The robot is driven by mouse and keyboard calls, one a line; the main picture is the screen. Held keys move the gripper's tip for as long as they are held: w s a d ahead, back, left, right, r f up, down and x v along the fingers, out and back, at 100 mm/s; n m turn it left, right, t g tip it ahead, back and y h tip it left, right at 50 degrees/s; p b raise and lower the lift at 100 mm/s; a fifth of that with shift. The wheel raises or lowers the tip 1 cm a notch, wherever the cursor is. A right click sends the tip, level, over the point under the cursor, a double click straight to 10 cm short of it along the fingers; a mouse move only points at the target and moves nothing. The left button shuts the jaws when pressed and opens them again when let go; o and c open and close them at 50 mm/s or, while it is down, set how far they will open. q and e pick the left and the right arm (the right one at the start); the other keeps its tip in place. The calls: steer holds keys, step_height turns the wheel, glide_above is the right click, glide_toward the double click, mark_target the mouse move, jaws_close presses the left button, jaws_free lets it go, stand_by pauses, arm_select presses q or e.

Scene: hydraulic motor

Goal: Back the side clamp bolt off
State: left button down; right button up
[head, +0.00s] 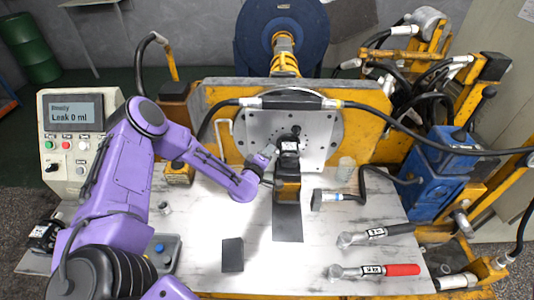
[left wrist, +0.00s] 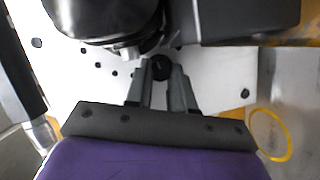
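The hydraulic motor (head: 289,163) stands upright in front of the light mounting plate (head: 318,133), on a yellow and black base (head: 287,187). My left gripper (head: 268,156) is at the motor's left side. In the left wrist view, a round black knob-like head, apparently the side clamp bolt (left wrist: 160,67), sits between the fingertips of the left gripper (left wrist: 161,72). It fills the gap and seems to touch both fingers. The bolt is too small and hidden to make out in the head view. My right gripper is not in view.
Two wrenches, one dark-handled (head: 375,235) and one red-handled (head: 375,271), lie at the right of the bench. A black block (head: 232,254) lies at the front. The control box (head: 75,135) reads "Leak 0 ml".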

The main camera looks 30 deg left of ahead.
arm_select(q)
steer(key=shift+s+f+n+t+y+b, duration=0.15)
steer(key=shift+n+t+b, duration=0.4)
steer(key=shift+n+b, duration=1.25)
steer(key=shift+w+f+n+t+y+b, duration=0.1)
steer(key=shift+f+n+t+b, duration=0.4)
steer(key=shift+b, duration=2.15)
steer(key=shift+s+n+t+y+b, duration=0.1)
steer(key=shift+n+t+b, duration=0.45)
steer(key=shift+n+b, duration=1.4)
steer(key=shift+m+b, duration=0.25)
steer(key=shift+b, duration=0.05)
steer(key=c, duration=1.1)
jaws_free()
steer(key=shift+o, duration=0.7)
steer(key=shift+r, duration=0.2)
